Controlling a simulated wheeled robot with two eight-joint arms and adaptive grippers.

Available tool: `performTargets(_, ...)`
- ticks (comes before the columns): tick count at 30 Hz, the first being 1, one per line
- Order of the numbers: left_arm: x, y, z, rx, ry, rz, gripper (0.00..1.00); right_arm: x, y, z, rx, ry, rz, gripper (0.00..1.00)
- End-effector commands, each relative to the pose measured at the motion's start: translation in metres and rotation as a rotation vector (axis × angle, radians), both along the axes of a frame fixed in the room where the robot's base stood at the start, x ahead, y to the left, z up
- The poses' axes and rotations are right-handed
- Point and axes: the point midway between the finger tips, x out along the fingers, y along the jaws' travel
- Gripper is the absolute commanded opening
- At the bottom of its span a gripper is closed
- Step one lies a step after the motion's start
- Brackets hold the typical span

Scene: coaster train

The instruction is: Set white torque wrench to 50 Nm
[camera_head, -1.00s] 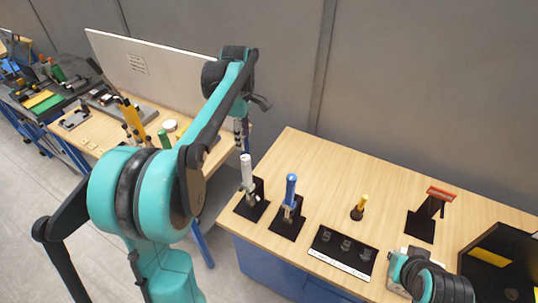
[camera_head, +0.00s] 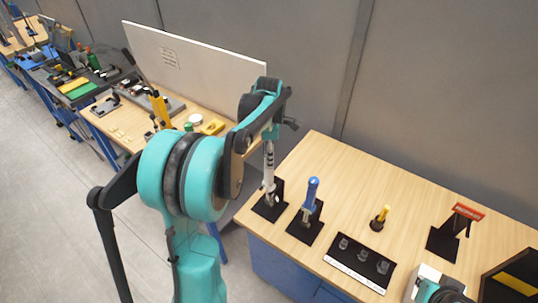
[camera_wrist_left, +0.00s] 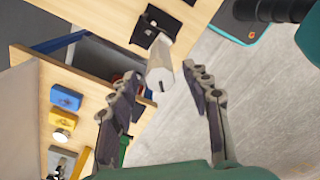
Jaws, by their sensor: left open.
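The white torque wrench (camera_head: 268,168) stands upright on a black stand (camera_head: 270,210) at the left end of the near table. Its pale handle end (camera_wrist_left: 160,72) shows in the left wrist view, between the fingertips of my left gripper (camera_wrist_left: 163,82). The fingers are apart, with gaps to the handle. In the head view my left gripper (camera_head: 270,134) hangs just over the wrench's top, and its fingers are hard to make out. The wrench's scale is too small to read. My right gripper is not visible; only part of my right arm shows at the bottom.
A blue-handled wrench (camera_head: 311,190) stands on its own black stand just right. Further right are a black tray with several sockets (camera_head: 361,255), a yellow-handled tool (camera_head: 381,216) and a red-topped stand (camera_head: 466,212). Another table (camera_head: 115,125) with a white board (camera_head: 195,65) lies left.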

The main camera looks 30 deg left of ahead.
Motion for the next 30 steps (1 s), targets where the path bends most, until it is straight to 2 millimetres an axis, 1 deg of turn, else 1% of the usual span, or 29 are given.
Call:
performTargets(5,0.0001,0.0,0.0002,0.0,0.0,0.0,0.49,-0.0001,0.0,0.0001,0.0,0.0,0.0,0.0)
performTargets(6,0.0001,0.0,0.0002,0.0,0.0,0.0,0.38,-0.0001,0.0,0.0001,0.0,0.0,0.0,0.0)
performTargets(8,0.0001,0.0,0.0002,0.0,0.0,-0.001,0.22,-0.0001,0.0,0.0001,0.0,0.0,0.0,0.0)
performTargets(9,0.0001,0.0,0.0002,0.0,0.0,-0.001,0.12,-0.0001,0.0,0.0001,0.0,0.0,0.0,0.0)
performTargets(10,0.0001,0.0,0.0003,0.0,0.0,-0.001,0.04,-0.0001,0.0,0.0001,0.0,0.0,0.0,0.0)
performTargets(11,0.0001,0.0,0.0003,0.0,0.0,-0.001,0.0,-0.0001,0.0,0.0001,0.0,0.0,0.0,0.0)
performTargets(22,0.0001,0.0,0.0002,0.0,0.0,-0.039,0.0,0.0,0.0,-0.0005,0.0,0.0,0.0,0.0)
performTargets(26,0.0001,0.0,0.0001,0.0,0.0,-0.1,0.0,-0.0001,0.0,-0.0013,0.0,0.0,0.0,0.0)
performTargets(30,0.0001,0.0,0.0,0.0,0.0,-0.2,0.0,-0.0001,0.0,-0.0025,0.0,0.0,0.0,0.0)
